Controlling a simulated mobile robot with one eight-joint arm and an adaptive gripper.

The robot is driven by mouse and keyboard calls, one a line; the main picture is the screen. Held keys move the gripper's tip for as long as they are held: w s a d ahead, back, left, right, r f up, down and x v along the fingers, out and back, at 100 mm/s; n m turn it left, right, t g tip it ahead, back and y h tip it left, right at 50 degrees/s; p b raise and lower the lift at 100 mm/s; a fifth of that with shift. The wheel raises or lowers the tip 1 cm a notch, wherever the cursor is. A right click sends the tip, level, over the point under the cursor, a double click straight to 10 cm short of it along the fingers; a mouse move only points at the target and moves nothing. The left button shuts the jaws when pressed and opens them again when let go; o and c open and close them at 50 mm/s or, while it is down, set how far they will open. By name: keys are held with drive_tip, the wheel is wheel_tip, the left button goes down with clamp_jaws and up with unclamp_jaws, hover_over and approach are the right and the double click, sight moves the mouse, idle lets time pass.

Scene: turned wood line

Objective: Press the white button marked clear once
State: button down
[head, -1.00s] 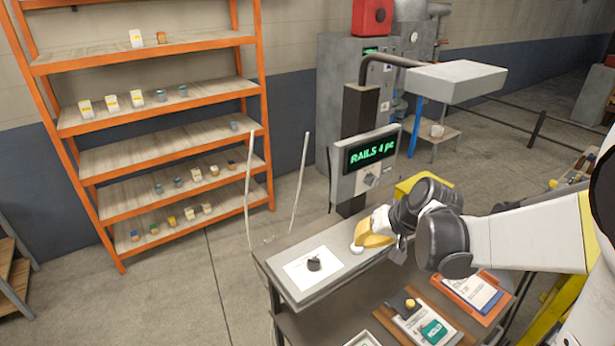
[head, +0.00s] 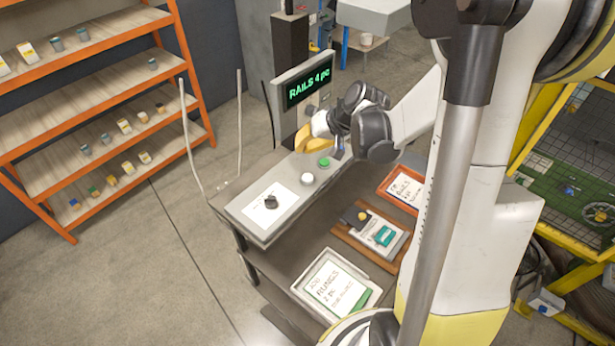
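A round white button (head: 308,179) sits on the grey panel (head: 262,232) on the bench; no marking on it is legible. A green button (head: 324,162) lies just behind it, and a black knob (head: 271,201) stands on a white sheet to its left. My gripper (head: 303,140), with yellow fingers, is beyond the two buttons, close to the display's post and apart from the white button. The fingers are seen small and from the side, so their opening is unclear. The display (head: 308,86) reads "RAILS 4 pc" in green.
An orange shelf rack (head: 186,78) with small boxes and tins stands at the left. Below the panel lie a framed sheet (head: 293,285) and a brown tray (head: 345,238). Thin upright rods (head: 187,135) rise near the bench's left end. The floor at left is clear.

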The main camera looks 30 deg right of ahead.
sight(304, 176)
wheel_tip(304, 176, down, 7)
drive_tip(key=b, duration=0.4)
drive_tip(key=shift+b, duration=0.4)
drive_tip(key=shift+f+b, duration=0.65)
idle(0.4)
drive_tip(key=shift+f+b, duration=0.45)
drive_tip(key=shift+b, duration=0.1)
drive_tip(key=shift+f+b, duration=0.35)
drive_tip(key=shift+b, duration=0.1)
idle(0.4)
drive_tip(key=shift+r, duration=0.1)
drive_tip(key=shift+r+p, duration=0.45)
drive_tip(key=shift+r, duration=0.3)
